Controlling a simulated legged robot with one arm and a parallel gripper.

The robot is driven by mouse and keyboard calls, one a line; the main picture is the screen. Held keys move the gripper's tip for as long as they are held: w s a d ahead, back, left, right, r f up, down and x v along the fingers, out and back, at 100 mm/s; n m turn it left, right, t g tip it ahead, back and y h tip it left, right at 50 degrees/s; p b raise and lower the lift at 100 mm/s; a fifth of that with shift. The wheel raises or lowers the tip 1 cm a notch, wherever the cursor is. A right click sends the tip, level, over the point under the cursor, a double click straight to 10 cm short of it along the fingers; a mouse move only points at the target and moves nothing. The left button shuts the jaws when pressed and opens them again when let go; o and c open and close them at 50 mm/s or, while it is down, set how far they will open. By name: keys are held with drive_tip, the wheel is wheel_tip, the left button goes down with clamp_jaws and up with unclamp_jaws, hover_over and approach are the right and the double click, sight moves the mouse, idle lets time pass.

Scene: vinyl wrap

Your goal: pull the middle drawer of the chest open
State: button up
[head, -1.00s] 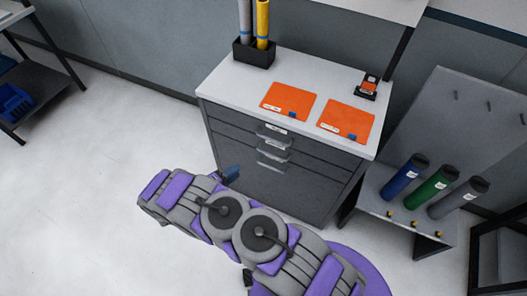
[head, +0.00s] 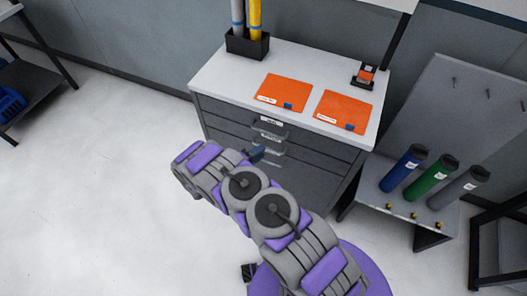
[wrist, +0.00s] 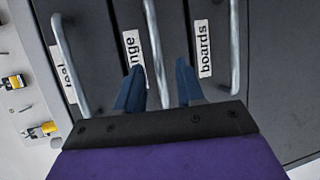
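The grey chest of drawers (head: 300,165) stands ahead with a white top, and its drawers look shut. In the wrist view the drawer fronts appear turned sideways. The middle drawer's bar handle (wrist: 154,45) lies between the fingers in the picture, beside a label partly reading "nge" (wrist: 134,50). The top handle (wrist: 66,55) is to the left, and the lower handle (wrist: 235,45), by the "boards" label (wrist: 203,48), is to the right. My gripper (wrist: 159,75) is open with blue fingers; contact with the handle cannot be told. In the head view my gripper (head: 257,154) partly covers the handles.
Two orange sheets (head: 282,90) and a black holder with rolls (head: 247,43) sit on the chest. A low stand with blue, green and grey cylinders (head: 433,183) is to the right. The floor (head: 90,190) to the left is clear.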

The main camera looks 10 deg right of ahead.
drive_tip(key=shift+x, duration=1.6)
clamp_jaws()
